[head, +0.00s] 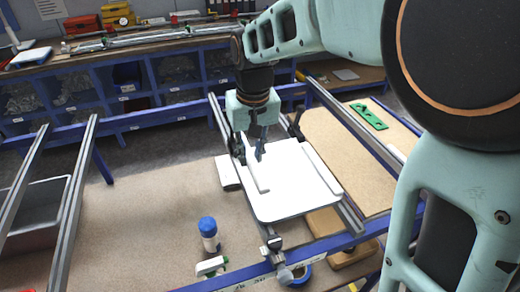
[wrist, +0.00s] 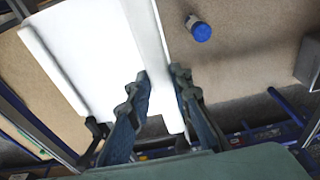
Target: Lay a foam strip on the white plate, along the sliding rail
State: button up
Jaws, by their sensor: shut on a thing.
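The white plate (head: 292,193) lies tilted in the picture between metal rails. A rail (head: 218,118) runs up at its left side. My gripper (head: 258,150) points down over the plate's far left part and is shut on a white foam strip (head: 256,178). In the wrist view the strip (wrist: 150,40) passes between my fingers (wrist: 160,100), along the plate's edge. I cannot tell whether it touches the plate. A second white strip (head: 320,170) lies along the plate's right edge; it also shows at the left in the wrist view (wrist: 52,65).
A green piece (head: 369,116) is on the right board. A grey bin (head: 35,205) stands far left.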

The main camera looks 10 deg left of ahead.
aim_at(251, 187)
jog(key=shift+w+f, duration=0.1)
jog(key=shift+w, duration=0.15)
notch_tip(251, 187, down, 10)
jog(key=shift+r, duration=0.15)
jog(key=shift+f, duration=0.2)
jog(key=o, duration=0.8)
jog(key=shift+r, duration=0.15)
jog(key=r, duration=0.4)
jog(key=s+r, duration=0.1)
jog(key=r, duration=0.7)
jog(key=shift+s+d, duration=0.35)
jog(key=shift+d, duration=0.05)
